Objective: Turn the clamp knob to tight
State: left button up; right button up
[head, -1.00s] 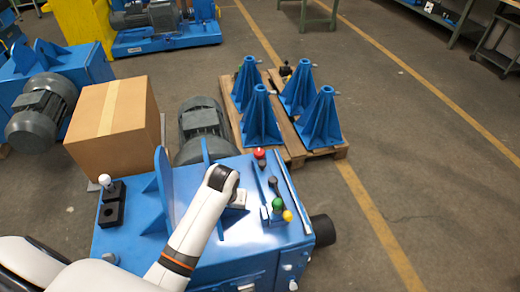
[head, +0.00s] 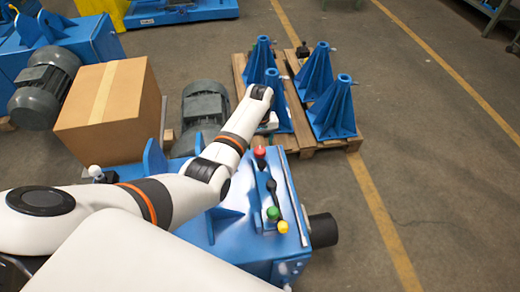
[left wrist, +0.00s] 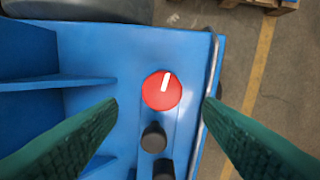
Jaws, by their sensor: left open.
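A round red knob (head: 259,152) stands at the far end of a row of controls on the blue machine (head: 240,240). In the left wrist view the red knob (left wrist: 162,90) has a white pointer line that points up, leaning slightly right. No label can be read, so I cannot tell which position is tight. My left gripper (head: 268,122) is near the red knob, beyond it in the head view. In the left wrist view its green fingers (left wrist: 162,105) are open, one on each side of the red knob, with gaps and nothing held. My right gripper is not in view.
Black knobs (left wrist: 153,138) follow close below the red one. A green knob (head: 273,213) and a yellow knob (head: 283,227) are nearer. A metal rail (head: 284,186) runs along the right edge. Blue stands (head: 333,108) on a pallet and a cardboard box (head: 108,110) lie beyond.

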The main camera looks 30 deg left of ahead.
aim_at(260, 151)
pick_arm(q)
jog(key=f, duration=0.2)
jog(key=f+b, duration=0.1)
jog(key=f, duration=0.2)
jog(key=shift+w, duration=0.2)
jog(key=shift+f, duration=0.1)
jog(key=shift+c, duration=1.2)
jog(key=c, duration=0.7)
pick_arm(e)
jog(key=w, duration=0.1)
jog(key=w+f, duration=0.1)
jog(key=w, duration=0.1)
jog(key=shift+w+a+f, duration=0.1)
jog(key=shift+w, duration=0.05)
